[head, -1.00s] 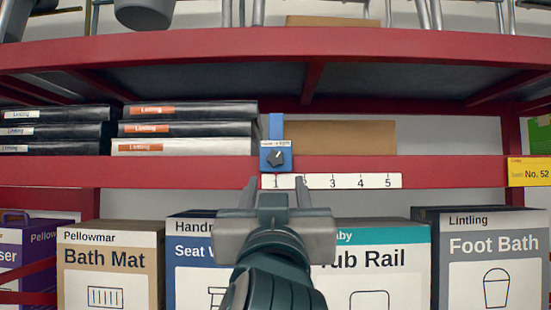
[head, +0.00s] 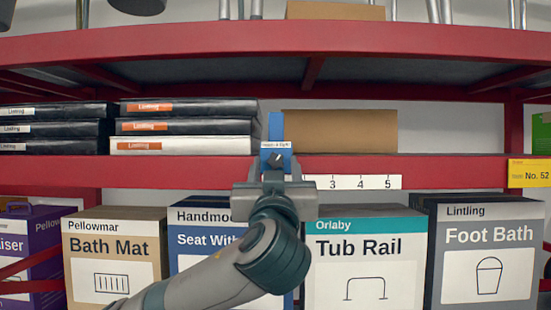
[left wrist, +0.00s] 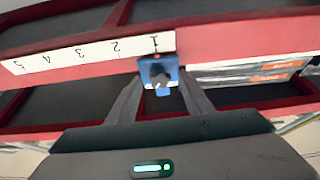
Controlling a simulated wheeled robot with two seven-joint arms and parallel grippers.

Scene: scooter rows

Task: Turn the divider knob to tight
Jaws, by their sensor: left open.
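The divider is a blue upright piece (head: 275,126) on the red shelf's front rail, with a small white label on its block. Its dark divider knob (head: 277,160) is partly hidden behind my fingers in the head view. In the left wrist view the knob (left wrist: 160,78) sits on the blue block, between and just beyond my fingertips. My left gripper (head: 274,167) is open in front of the knob, with one finger on each side; it also shows in the left wrist view (left wrist: 160,86). I cannot tell if the fingers touch the knob. My right gripper is out of view.
A white number strip (head: 360,182) runs along the red rail (head: 440,172), right of the knob. Flat black packages (head: 60,130) lie left of the divider, and a brown carton (head: 340,131) stands right. Boxes such as the Tub Rail (head: 363,255) stand below.

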